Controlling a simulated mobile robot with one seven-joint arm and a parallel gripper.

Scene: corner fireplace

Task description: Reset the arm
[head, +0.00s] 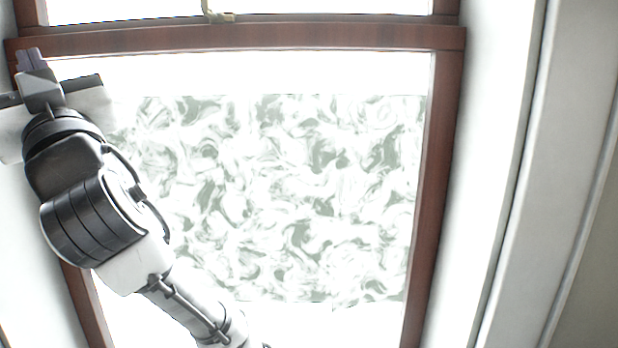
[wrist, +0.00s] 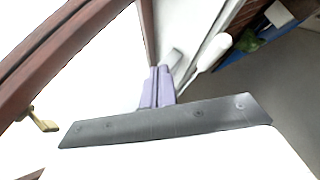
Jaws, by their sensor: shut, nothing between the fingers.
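My gripper (head: 32,60) is at the upper left in the head view, at the end of my raised arm, in front of the window's left side. Its two purple fingers (wrist: 157,86) also show in the wrist view, pressed together with nothing between them. No held object shows in either view.
A window with a reddish-brown wooden frame (head: 432,190) and a green-and-white swirled pane (head: 300,190) fills the head view. A brass latch (head: 218,16) sits at its top. White wall trim (head: 505,180) stands right. In the wrist view, a blue item (wrist: 234,62) lies beyond.

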